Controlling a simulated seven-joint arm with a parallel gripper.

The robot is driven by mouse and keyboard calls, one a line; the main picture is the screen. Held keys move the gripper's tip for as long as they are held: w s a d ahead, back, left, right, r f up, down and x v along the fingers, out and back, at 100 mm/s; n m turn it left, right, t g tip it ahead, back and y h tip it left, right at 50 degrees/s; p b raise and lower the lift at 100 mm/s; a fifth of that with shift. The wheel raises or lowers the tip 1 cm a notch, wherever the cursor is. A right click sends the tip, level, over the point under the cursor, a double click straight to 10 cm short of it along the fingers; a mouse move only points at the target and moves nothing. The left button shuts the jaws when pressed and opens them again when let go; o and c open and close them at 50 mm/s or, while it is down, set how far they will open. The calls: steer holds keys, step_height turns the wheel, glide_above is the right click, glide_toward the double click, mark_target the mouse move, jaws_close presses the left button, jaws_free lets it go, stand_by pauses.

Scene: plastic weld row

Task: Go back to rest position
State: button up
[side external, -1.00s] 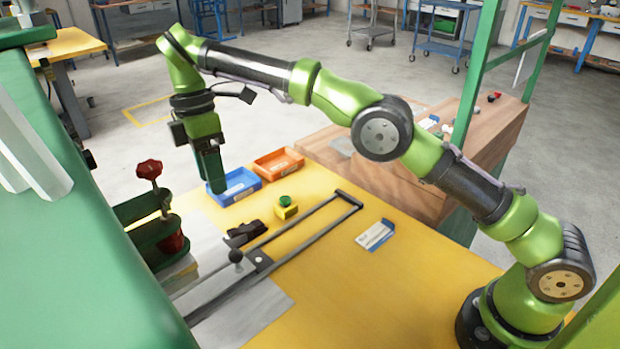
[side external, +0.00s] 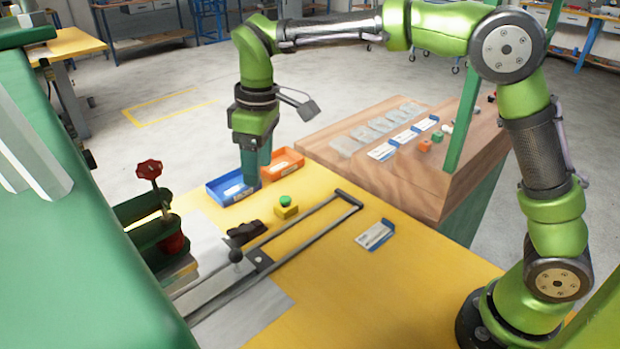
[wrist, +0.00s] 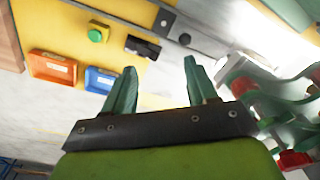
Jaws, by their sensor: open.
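My gripper (side external: 256,165) is at the far end of the yellow table (side external: 330,265) in the side view, pointing down. It hangs in front of the blue bin (side external: 222,190) and the orange bin (side external: 290,160) and hides part of both. In the wrist view its two green fingers (wrist: 158,88) are spread apart with nothing between them. The blue bin (wrist: 97,80) and orange bin (wrist: 52,68) show there to the left of the fingers. How high the gripper is above the table is hard to tell.
A yellow box with a green button (side external: 286,206), a sliding frame (side external: 300,235) and a blue-white card (side external: 375,235) are on the table. The green machine with a red knob (side external: 149,169) stands left. A wooden bench (side external: 400,190) with cards and small parts stands behind right.

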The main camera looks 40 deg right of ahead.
steer(key=s+d+r+m+t, duration=0.1)
steer(key=s+d+m+t, duration=0.2)
steer(key=s, duration=0.7)
steer(key=s+d+r+m+t+y, duration=0.1)
steer(key=s+d+m+t, duration=0.2)
steer(key=s+d+m, duration=0.4)
steer(key=shift+s+d+r+m+t, duration=0.2)
steer(key=shift+s+d+m+t, duration=0.2)
steer(key=shift+s+d, duration=1.7)
